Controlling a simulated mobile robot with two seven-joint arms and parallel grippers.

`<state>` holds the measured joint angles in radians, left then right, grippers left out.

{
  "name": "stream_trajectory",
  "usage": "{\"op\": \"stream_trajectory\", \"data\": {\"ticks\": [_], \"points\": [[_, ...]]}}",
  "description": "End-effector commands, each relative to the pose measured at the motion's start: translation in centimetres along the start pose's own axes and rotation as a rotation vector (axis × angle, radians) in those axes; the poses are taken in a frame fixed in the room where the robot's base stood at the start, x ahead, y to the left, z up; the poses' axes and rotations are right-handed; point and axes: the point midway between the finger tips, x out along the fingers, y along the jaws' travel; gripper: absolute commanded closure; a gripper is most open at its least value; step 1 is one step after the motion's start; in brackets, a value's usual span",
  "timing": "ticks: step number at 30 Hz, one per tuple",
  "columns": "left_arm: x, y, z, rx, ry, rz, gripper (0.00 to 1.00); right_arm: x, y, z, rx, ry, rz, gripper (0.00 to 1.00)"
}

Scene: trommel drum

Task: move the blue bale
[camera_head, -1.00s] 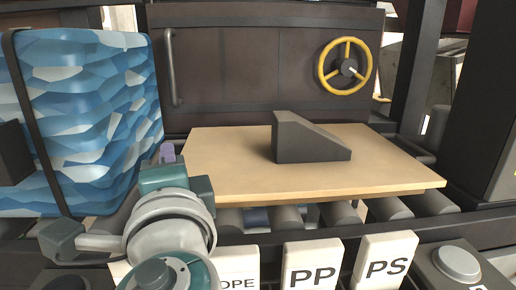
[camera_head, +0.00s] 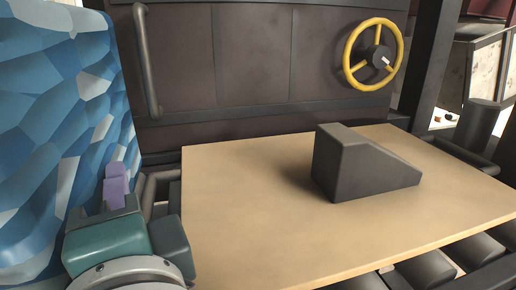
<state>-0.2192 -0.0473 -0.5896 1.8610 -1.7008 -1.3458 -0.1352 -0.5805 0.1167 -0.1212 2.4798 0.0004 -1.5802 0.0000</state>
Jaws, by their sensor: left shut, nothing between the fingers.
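The blue bale (camera_head: 50,130) stands upright at the left edge of the view, a block of blue, pale blue and white facets. Its left part is cut off by the frame. My left gripper (camera_head: 115,185) is at the lower left, in front of the bale's right side, with its purple fingertips together and nothing held. I cannot tell whether it touches the bale. My right gripper is not in view.
A wooden board (camera_head: 240,215) lies on dark rollers (camera_head: 425,270), with a dark grey wedge (camera_head: 360,165) on it. Behind are a dark panel with a vertical handle (camera_head: 146,65) and a yellow handwheel (camera_head: 350,60). The board's left half is bare.

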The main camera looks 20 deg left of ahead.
Motion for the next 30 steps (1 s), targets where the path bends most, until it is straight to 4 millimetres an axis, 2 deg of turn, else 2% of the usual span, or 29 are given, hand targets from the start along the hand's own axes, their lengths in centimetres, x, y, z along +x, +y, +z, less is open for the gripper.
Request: {"op": "stream_trajectory", "data": {"ticks": [11,14,17,24,27,30], "points": [[-0.2,0.0,0.1,0.0,-0.001,0.0,1.0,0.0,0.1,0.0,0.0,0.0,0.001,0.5],[-0.1,-0.1,0.6,0.002,-0.002,0.0,1.0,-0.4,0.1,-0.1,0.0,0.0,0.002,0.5],[0.4,-0.4,2.4,0.007,-0.005,-0.001,1.0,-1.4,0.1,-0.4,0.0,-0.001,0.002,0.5],[2.1,-0.4,9.4,0.011,-0.012,-0.003,1.0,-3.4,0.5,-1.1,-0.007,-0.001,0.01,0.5],[2.6,-0.3,11.7,0.008,-0.01,-0.004,1.0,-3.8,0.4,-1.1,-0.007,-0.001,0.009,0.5],[3.0,-0.2,13.1,0.006,-0.008,-0.003,1.0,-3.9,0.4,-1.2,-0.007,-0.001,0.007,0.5]]}}
